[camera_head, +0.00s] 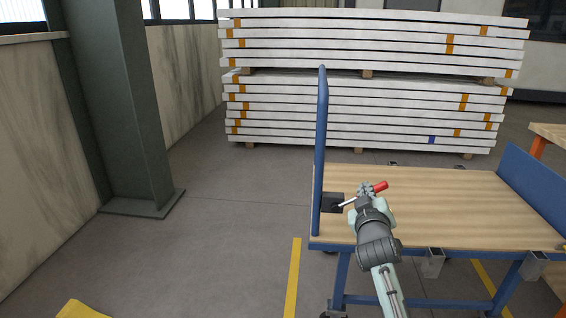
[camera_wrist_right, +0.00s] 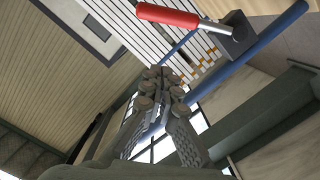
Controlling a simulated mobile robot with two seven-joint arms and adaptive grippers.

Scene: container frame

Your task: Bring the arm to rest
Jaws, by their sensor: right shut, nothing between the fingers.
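My right gripper (camera_head: 371,188) is in the head view above the left part of the wooden cart top (camera_head: 460,205). Its fingers are shut with nothing between them; they also show in the wrist view (camera_wrist_right: 160,80). A tool with a red handle (camera_head: 380,186) and a metal shaft shows just beyond the fingers. The shaft runs to a dark block (camera_head: 332,204) at the cart's left edge. In the wrist view the red handle (camera_wrist_right: 167,15) and the dark block (camera_wrist_right: 236,38) are apart from the fingers. My left gripper is not in view.
A blue upright handle (camera_head: 321,140) stands at the cart's left end, and a blue panel (camera_head: 535,190) at its right. Stacked white boards (camera_head: 370,110) lie behind. A green column (camera_head: 125,110) stands at left. The floor between column and cart is clear.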

